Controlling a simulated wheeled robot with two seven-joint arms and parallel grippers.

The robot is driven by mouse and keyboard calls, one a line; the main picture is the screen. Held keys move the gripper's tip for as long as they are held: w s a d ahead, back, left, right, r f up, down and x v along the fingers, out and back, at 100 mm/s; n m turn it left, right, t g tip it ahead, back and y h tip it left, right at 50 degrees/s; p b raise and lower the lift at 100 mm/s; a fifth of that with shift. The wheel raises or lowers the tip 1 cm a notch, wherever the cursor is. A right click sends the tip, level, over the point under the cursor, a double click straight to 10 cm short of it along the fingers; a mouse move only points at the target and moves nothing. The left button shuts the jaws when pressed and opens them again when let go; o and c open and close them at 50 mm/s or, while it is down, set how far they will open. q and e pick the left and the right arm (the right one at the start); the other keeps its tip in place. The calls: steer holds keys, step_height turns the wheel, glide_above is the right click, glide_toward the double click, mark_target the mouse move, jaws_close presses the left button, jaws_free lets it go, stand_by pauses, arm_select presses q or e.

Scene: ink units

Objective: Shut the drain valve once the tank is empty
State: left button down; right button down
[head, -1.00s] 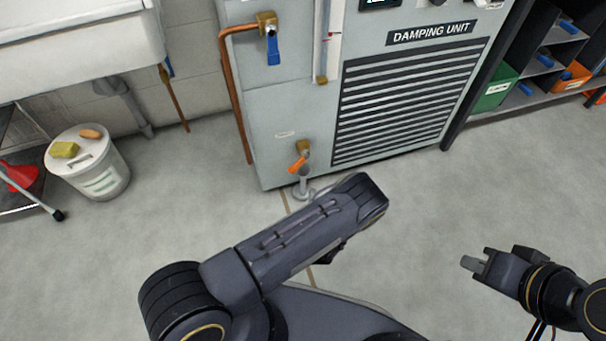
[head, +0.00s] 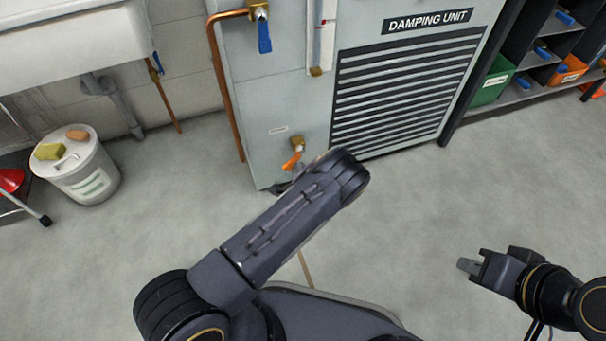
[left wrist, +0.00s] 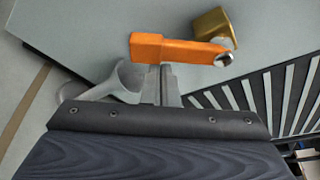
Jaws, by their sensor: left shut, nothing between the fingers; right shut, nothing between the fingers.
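The drain valve has a brass body (head: 298,143) and an orange handle (head: 291,161), low on the front of the damping unit. The handle slants down and left in the head view. In the left wrist view the orange handle (left wrist: 175,49) reaches left from the brass body (left wrist: 214,25). My left gripper (left wrist: 166,72) is shut and empty, its tips at the handle's lower edge in that picture; I cannot tell if they touch. My forearm hides it in the head view. A sight tube (head: 323,45) has a red mark; its level is unclear. My right gripper (head: 473,264) is shut and empty, far from the unit.
A blue-handled valve (head: 264,38) sits higher on the unit, by a copper pipe (head: 224,95). A lidded white bin (head: 82,180) with a sponge stands left. Shelves with bins (head: 495,80) stand right. The floor (head: 420,210) is clear between unit and right arm.

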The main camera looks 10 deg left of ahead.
mark_target(290, 164)
arm_select(q)
steer(key=shift+s+a+r+m+g+p, duration=0.2)
steer(key=shift+a+r+m+g+p, duration=0.1)
steer(key=shift+m+p, duration=0.2)
stand_by(0.5)
steer(key=shift+s+a+r+m+g+y+p, duration=0.4)
steer(key=shift+a+r+m+y+p, duration=0.15)
steer(key=shift+m+p, duration=0.45)
steer(key=r+m+p, duration=0.1)
steer(key=a+r+m+g+y, duration=0.1)
steer(key=m, duration=0.1)
steer(key=shift+s+y+p, duration=0.25)
steer(key=shift+s+p, duration=0.1)
steer(key=shift+a+f, duration=0.1)
steer(key=shift+f, duration=0.1)
steer(key=shift+w+d+f+b, duration=0.1)
steer(key=shift+d+f+b, duration=0.1)
steer(key=shift+b, duration=0.1)
steer(key=shift+w+d+f+b, duration=0.1)
steer(key=shift+w+d+b, duration=0.25)
steer(key=shift+d, duration=0.1)
